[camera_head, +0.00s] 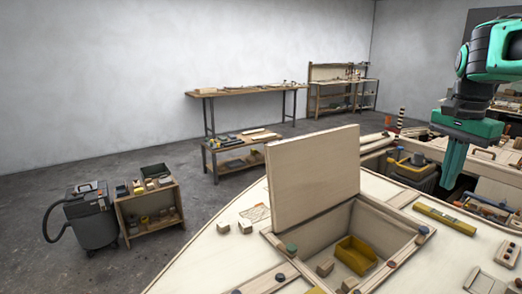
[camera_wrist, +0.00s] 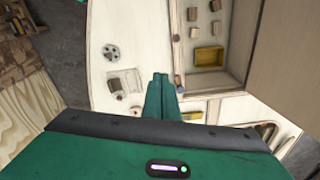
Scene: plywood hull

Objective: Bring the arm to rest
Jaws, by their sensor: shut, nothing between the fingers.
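My gripper (camera_head: 449,186) shows at the right of the head view, green, pointing down with its fingers together. It is above the pale plywood hull deck (camera_head: 215,258), apart from it as far as I can see. In the wrist view my gripper (camera_wrist: 160,77) is shut, and I see nothing held between the fingertips. My upper arm links are cut off by the right edge of the head view.
An open hatch lid (camera_head: 313,178) stands upright beside a compartment holding a yellow bin (camera_head: 355,255). A yellow level (camera_head: 445,219) and small blocks lie on the deck. A toolbox (camera_head: 411,170) is near my gripper. A vacuum (camera_head: 90,215) and benches stand beyond.

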